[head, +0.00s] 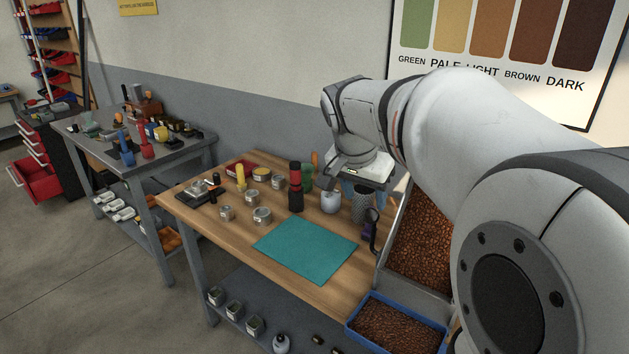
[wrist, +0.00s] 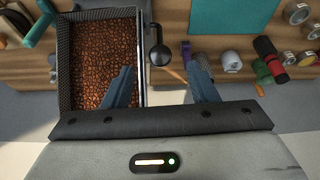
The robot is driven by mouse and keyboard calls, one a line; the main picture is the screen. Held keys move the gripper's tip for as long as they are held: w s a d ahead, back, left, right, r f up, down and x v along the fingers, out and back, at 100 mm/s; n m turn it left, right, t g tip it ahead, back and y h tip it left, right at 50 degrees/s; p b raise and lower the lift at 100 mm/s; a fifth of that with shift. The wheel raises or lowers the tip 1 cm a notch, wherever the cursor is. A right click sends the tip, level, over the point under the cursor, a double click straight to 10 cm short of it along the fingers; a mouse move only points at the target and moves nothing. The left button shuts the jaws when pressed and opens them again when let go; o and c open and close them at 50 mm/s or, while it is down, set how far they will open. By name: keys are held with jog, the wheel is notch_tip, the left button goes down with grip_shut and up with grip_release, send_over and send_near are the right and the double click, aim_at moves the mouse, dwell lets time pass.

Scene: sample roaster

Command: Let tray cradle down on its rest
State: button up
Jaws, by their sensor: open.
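A metal-walled tray full of brown beans, which I take to be the tray cradle (head: 417,285), stands at the right end of the bench, partly hidden by my arm. In the wrist view its long wall (wrist: 141,55) runs beside a black round-ended handle (wrist: 157,52). The handle also shows in the head view (head: 373,232). My gripper (head: 362,191) is open and empty over the bench end. In the wrist view its blue fingers (wrist: 160,76) are spread, the left one overlapping the tray. The handle shows between them, with no visible contact. I cannot tell whether the tray is raised.
A blue bin of beans (head: 398,327) stands in front of the tray. A teal mat (head: 306,249) lies clear on the bench. Tins, a red-and-black cylinder (head: 295,187), a pale jar (head: 330,202) and a mesh cup (head: 361,207) stand close left of the tray.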

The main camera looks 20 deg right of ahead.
aim_at(370, 215)
jog(key=shift+m, duration=0.3)
jog(key=x, duration=0.7)
jog(key=shift+w+d+f, duration=0.15)
jog(key=shift+w+d, duration=0.2)
jog(key=shift+d, duration=0.1)
